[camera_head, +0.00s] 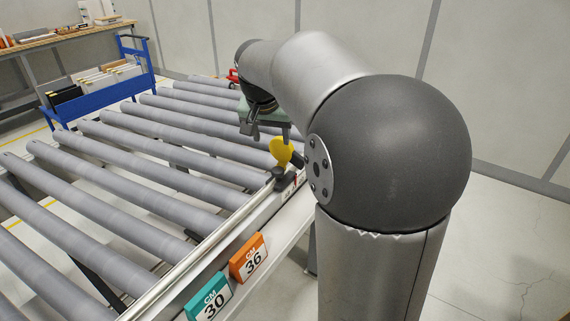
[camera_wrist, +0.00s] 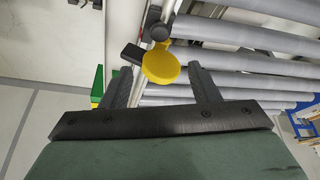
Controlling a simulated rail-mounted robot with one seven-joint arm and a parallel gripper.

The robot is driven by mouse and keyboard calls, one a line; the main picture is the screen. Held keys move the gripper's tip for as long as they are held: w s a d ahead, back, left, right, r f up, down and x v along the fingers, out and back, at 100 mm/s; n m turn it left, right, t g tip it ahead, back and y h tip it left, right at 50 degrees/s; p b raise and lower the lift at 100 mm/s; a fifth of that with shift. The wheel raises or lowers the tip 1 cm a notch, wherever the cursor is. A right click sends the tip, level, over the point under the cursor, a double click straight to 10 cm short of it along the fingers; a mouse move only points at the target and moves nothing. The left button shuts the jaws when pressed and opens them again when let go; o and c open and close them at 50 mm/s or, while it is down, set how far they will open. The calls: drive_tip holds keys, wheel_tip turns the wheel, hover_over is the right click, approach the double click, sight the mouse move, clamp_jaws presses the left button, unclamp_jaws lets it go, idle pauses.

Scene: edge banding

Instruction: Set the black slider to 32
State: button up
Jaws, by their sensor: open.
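The black slider (camera_head: 284,180) sits on the metal rail (camera_head: 222,236) along the near side of the roller table. A yellow paddle-shaped knob (camera_head: 281,150) stands up from it. My gripper (camera_head: 270,134) is just above and behind the knob, pointing down. In the wrist view, my gripper (camera_wrist: 159,70) is open, with one finger on each side of the yellow knob (camera_wrist: 161,66). Gaps show between the knob and both fingers. Black parts of the slider (camera_wrist: 133,53) show beyond the knob. Its exact reading on the scale cannot be made out.
A teal "CM 30" sign (camera_head: 208,298) and an orange "CM 36" sign (camera_head: 249,257) hang on the table's near edge. Grey rollers (camera_head: 130,180) fill the space to the left. A blue cart (camera_head: 98,90) and a wooden bench (camera_head: 65,37) stand behind.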

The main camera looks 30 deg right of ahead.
sight(278, 170)
drive_tip(key=p+x, duration=0.1)
drive_tip(key=x, duration=1.4)
drive_tip(key=shift+f, duration=0.15)
drive_tip(key=shift+c, duration=0.2)
